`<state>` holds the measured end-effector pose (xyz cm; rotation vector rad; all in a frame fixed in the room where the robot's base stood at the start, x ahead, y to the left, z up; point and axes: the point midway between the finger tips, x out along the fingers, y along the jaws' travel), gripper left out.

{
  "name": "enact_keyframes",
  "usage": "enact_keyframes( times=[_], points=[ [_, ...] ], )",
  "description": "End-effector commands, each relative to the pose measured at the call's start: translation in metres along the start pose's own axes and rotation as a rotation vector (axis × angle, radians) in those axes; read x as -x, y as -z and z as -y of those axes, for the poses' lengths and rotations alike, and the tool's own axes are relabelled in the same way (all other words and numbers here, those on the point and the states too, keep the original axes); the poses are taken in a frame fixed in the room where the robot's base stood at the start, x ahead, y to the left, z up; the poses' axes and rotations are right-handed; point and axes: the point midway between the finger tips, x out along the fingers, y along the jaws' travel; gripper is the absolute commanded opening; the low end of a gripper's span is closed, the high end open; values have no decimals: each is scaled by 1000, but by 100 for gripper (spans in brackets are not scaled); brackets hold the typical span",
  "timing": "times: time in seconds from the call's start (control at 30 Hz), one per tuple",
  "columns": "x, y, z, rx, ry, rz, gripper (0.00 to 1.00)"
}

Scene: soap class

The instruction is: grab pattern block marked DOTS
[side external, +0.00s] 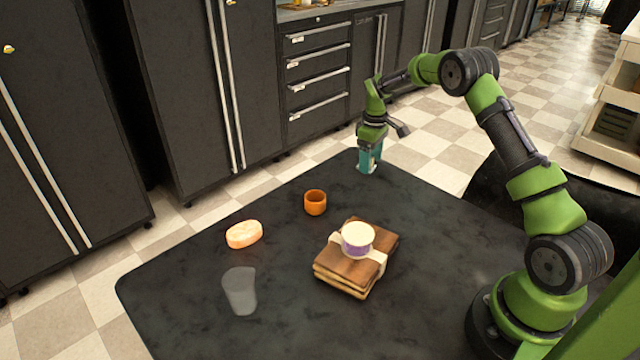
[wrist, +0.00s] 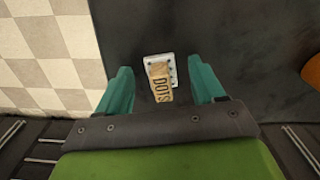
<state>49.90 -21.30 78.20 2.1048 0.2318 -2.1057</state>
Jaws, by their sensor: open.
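The pattern block marked DOTS (wrist: 160,83) shows in the wrist view. It has a wooden face with dark letters and a pale, dotted end plate. My gripper (wrist: 163,85) is open, with one teal finger on each side of the block and a gap to each. The block is between the fingers in the picture, and I cannot tell the remaining height. In the side external view, my gripper (side external: 368,168) points down at the far edge of the black table. The fingers mostly hide the block there; only a pale bit shows at their tips.
The table (side external: 440,225) also holds an orange cup (side external: 315,203), an orange-white sponge or soap (side external: 244,234), a grey translucent cup (side external: 240,291), and a wooden stack (side external: 345,271) with a purple-and-cream tub (side external: 357,238) on top. These stand apart from my gripper. The table edge is close by.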

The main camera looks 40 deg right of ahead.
Motion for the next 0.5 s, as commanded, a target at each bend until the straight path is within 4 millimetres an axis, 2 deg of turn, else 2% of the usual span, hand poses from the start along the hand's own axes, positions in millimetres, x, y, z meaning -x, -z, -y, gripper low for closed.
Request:
enact_keyframes(
  times=[0.27,0.5],
  points=[
    [-4,0,0,0,0,-1,68],
    [-4,0,0,0,-1,-1,31]
  ],
)
